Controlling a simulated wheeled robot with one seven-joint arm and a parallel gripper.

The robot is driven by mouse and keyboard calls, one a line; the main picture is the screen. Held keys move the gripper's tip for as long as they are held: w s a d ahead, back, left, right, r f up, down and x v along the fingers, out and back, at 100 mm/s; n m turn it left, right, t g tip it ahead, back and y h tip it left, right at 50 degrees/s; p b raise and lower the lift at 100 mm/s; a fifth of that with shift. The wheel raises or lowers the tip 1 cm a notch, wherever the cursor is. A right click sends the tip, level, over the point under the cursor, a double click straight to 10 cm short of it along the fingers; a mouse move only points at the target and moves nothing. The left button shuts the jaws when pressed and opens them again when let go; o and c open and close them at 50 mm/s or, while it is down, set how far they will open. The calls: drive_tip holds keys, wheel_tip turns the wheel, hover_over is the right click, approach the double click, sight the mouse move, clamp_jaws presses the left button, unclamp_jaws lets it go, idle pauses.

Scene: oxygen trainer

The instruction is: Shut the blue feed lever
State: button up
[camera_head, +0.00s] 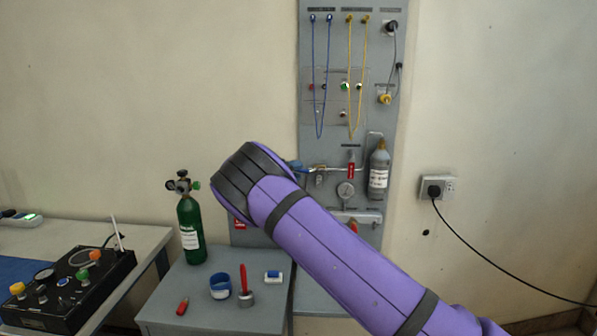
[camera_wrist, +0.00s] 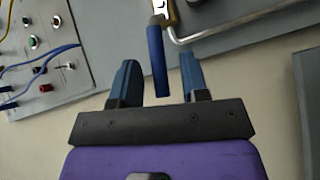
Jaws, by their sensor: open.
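The blue feed lever (camera_wrist: 156,58) shows in the wrist view as a straight blue handle on a brass-coloured valve (camera_wrist: 167,11). My gripper (camera_wrist: 158,66) is open, with one dark blue finger on each side of the lever's free end. A gap shows between the lever and each finger; I cannot tell the depth exactly. In the head view my purple arm hides most of the gripper and valve. A small blue piece shows past the wrist, and I cannot tell whether it is lever or finger.
A green cylinder (camera_head: 190,228) and small items stand on the grey table (camera_head: 208,312) below.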

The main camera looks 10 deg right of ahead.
drive_tip(key=shift+x, duration=0.8)
drive_tip(key=shift+c, duration=0.4)
drive_tip(key=shift+s, duration=0.1)
clamp_jaws()
drive_tip(key=shift+r, duration=0.1)
